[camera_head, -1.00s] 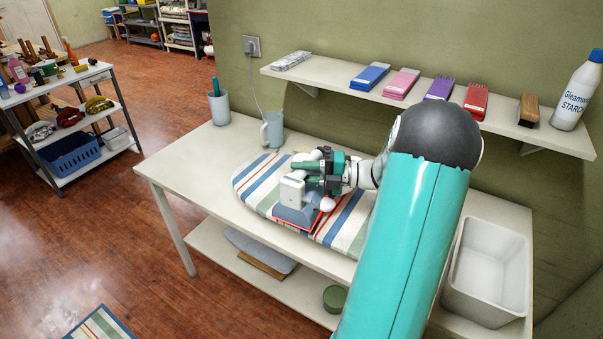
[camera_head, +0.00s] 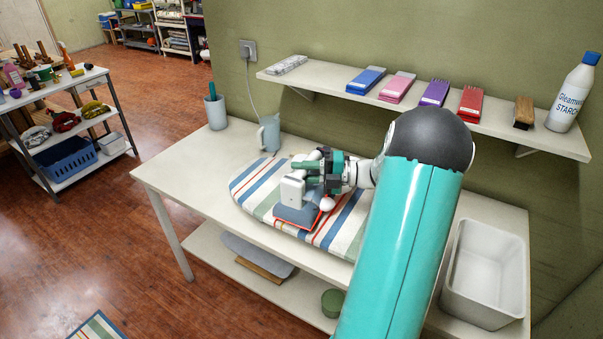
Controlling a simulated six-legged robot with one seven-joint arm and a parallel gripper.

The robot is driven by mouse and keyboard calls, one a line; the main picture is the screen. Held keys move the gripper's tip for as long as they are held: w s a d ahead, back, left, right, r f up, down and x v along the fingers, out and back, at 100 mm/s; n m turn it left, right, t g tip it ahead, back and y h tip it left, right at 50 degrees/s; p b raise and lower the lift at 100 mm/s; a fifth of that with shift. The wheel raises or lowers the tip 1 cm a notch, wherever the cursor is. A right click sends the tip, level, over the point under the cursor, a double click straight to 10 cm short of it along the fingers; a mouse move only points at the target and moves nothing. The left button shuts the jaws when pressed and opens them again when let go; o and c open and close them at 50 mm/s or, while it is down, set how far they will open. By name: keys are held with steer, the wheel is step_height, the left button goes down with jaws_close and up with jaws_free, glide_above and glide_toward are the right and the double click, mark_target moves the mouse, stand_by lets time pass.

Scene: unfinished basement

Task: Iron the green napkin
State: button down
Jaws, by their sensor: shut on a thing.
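An iron (camera_head: 296,215) with a blue-grey body and a pale upright part sits on the striped ironing board (camera_head: 258,186), near its middle. A thin red-orange edge shows under and beside the iron; I cannot tell if it is cloth or part of the iron. My gripper (camera_head: 312,174) is shut on the iron from the right, and its fingers hide part of the handle. I cannot make out a green napkin on the board; the iron and my gripper cover part of it.
A jug (camera_head: 270,134) stands behind the board. A white bin (camera_head: 485,275) is at right.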

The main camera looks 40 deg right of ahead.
steer(key=shift+w+d, duration=0.15)
steer(key=shift+d, duration=0.25)
stand_by(0.3)
steer(key=shift+s+a, duration=0.25)
steer(key=shift+a, duration=0.5)
stand_by(0.4)
steer(key=shift+r, duration=0.1)
stand_by(0.5)
steer(key=shift+r, duration=4.5)
